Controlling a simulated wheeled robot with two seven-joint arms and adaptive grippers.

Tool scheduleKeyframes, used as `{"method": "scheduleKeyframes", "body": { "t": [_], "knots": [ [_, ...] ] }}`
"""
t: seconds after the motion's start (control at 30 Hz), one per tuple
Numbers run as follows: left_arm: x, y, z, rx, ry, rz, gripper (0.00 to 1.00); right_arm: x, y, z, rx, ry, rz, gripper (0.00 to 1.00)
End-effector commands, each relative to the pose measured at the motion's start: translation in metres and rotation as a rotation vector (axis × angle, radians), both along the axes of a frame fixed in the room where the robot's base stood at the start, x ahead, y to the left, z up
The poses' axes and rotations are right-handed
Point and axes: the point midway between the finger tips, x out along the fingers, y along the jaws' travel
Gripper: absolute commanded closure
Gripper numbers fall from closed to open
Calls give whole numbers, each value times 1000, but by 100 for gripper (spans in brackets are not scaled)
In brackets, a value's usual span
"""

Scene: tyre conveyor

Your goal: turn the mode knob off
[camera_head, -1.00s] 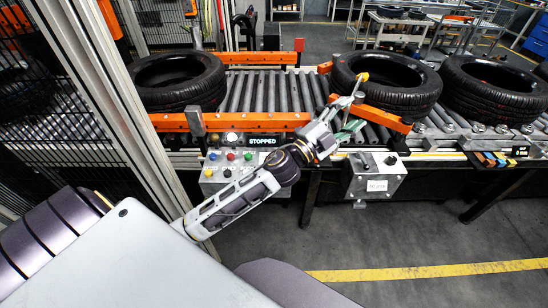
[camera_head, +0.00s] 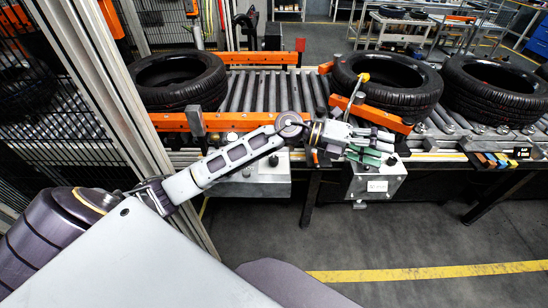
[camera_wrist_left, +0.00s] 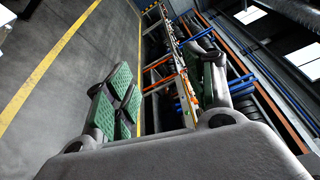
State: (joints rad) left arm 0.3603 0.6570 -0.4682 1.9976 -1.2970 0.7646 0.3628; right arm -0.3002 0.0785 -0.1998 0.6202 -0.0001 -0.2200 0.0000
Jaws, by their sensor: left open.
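A grey control box (camera_head: 372,186) with a white label hangs at the front of the conveyor, right of centre in the head view. A small black knob (camera_head: 391,161) is on its top, close beside my green finger pads and partly hidden. My left gripper (camera_head: 384,148) is open and empty above this box, its fingers reaching right. In the left wrist view its two green-padded fingers (camera_wrist_left: 170,78) stand wide apart with nothing between them. I cannot read the knob's setting. My right gripper is not in view.
Black tyres lie on the roller conveyor (camera_head: 262,92), at left (camera_head: 178,80) and right (camera_head: 388,82). An orange bar (camera_head: 370,112) and a yellow-tipped post (camera_head: 358,90) stand just behind the gripper.

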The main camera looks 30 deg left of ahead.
Motion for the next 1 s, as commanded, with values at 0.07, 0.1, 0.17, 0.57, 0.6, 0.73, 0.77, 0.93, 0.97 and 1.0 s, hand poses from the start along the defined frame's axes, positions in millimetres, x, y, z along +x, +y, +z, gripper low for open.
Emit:
{"method": "scheduleKeyframes", "body": {
  "t": [0.07, 0.1, 0.17, 0.57, 0.6, 0.73, 0.77, 0.93, 0.97, 1.0],
  "knots": [
    [1, 6, -11, 88, -12, -30, 45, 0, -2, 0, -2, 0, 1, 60],
    [0, 9, -18, 134, -14, -46, 45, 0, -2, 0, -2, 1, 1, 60],
    [1, 14, -27, 202, -17, -67, 45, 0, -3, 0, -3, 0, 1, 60],
    [11, 88, -82, 671, 22, -149, 45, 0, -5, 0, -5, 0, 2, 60],
    [12, 98, -86, 719, 33, -150, 45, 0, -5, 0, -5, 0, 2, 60],
    [17, 134, -95, 870, 70, -150, 45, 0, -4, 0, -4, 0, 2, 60],
    [18, 143, -96, 906, 80, -147, 45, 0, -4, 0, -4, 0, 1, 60],
    [23, 198, -100, 1100, 152, -125, 45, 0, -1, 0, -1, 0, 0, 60],
    [23, 208, -99, 1134, 168, -120, 45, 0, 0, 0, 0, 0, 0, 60],
    [24, 221, -98, 1177, 188, -110, 45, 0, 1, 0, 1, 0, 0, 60]
  ]
}}
